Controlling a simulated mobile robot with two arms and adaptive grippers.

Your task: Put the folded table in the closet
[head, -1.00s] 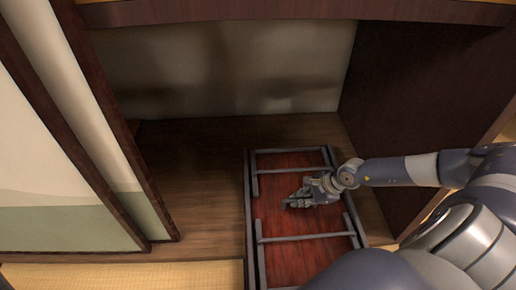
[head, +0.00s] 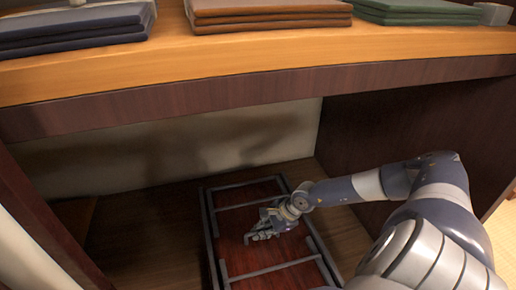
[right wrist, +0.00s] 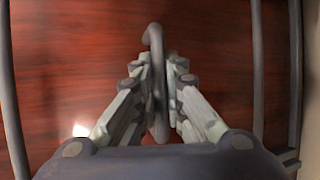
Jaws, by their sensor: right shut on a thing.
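The folded table (head: 252,260) has a dark red underside and grey folded legs. It lies flat with its underside up on the wooden floor of the closet (head: 150,235), its near end cut off by the picture's bottom edge. My right gripper (head: 262,226) is over the middle of the table. In the right wrist view my right gripper (right wrist: 158,90) is shut on a grey curved bar, a handle (right wrist: 154,40) on the table's underside (right wrist: 80,60). My left gripper is not in view.
A thick wooden shelf (head: 270,60) crosses above the opening. On it lie folded blue (head: 70,28), brown (head: 265,12) and green (head: 415,10) stacks. A dark side wall (head: 420,120) stands on the right and a dark sliding door edge (head: 40,225) on the left. Floor left of the table is clear.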

